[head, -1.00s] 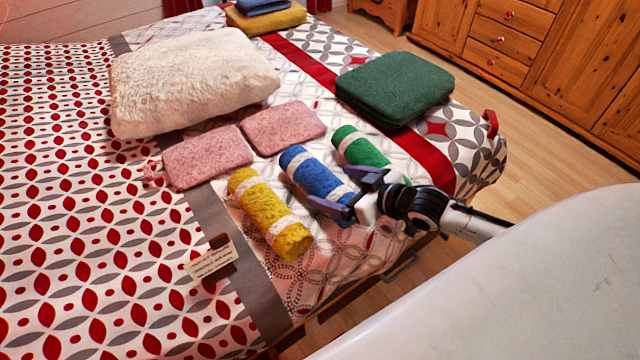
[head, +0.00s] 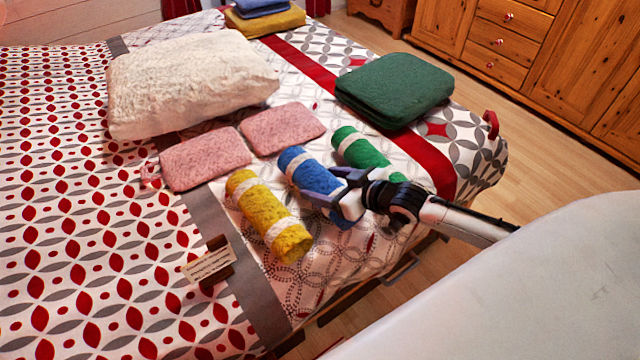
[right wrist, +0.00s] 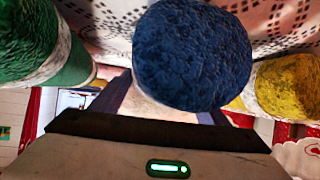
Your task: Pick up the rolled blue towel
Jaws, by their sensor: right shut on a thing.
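The rolled blue towel (head: 312,173) with white bands lies on the bed between a yellow roll (head: 262,208) and a green roll (head: 360,149). My right gripper (head: 332,195) is shut on the blue towel around its nearer half, hiding part of it. In the right wrist view, the end of the blue towel (right wrist: 192,55) fills the upper middle, in front of my gripper. The green roll (right wrist: 40,45) shows at its left and the yellow roll (right wrist: 290,85) at its right. My left gripper is not in view.
Two pink folded towels (head: 205,158) and a white pillow (head: 190,85) lie behind the rolls. A green folded stack (head: 395,88) is at the back right. A small sign (head: 210,264) stands left of the yellow roll. Wooden cabinets (head: 540,70) stand beyond the bed.

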